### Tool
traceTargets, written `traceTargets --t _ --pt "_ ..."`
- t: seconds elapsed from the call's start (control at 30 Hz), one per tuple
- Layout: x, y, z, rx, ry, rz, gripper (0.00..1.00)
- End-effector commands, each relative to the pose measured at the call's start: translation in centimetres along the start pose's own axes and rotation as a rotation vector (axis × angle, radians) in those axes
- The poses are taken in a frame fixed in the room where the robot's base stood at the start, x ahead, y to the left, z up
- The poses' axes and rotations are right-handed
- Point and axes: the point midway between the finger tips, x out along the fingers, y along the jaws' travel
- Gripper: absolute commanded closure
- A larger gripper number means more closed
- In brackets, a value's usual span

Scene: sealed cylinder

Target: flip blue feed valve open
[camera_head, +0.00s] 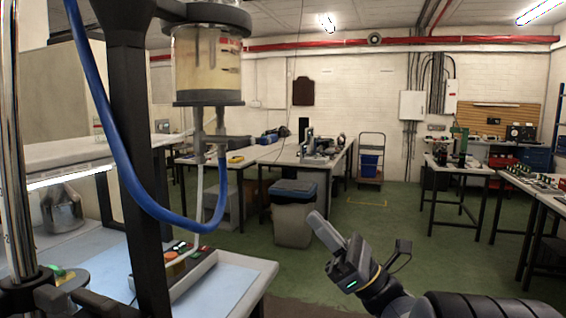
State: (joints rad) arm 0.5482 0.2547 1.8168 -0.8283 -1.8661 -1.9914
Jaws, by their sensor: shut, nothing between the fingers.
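A clear cylinder (208,65) with dark end caps and cloudy, pale yellowish contents is mounted on a black upright at upper left. A blue hose (112,145) comes down from the top left, loops below and rises to these fittings. A paler tube (199,185) also hangs from them. The valve handle's blue colour and its position are too small to tell. My gripper (318,217) is shut and empty, lower right of the fittings and clear of them, fingers pointing up and left.
The black upright (140,130) stands left of the fittings. A control box (180,272) with buttons sits on the bench (262,272) below. A grey bin (294,215) and several tables stand behind. The space between my gripper and the fittings looks clear.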

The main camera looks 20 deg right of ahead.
Motion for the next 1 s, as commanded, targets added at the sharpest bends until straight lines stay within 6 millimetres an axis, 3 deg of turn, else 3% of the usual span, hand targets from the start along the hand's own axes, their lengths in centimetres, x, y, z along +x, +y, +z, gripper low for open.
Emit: traceTargets --t 0.17,0.27,0.67,0.8,1.0 --pt "0.8 0.0 0.1 0.001 0.000 0.001 1.00" --pt "2.2 0.1 0.2 0.003 0.000 0.003 1.00" --pt "10.7 0.1 0.3 0.003 0.000 0.003 1.00" --pt "12.0 0.0 1.9 0.000 0.000 -0.001 1.00" --pt "12.8 0.0 2.8 0.001 0.000 -0.001 1.00"
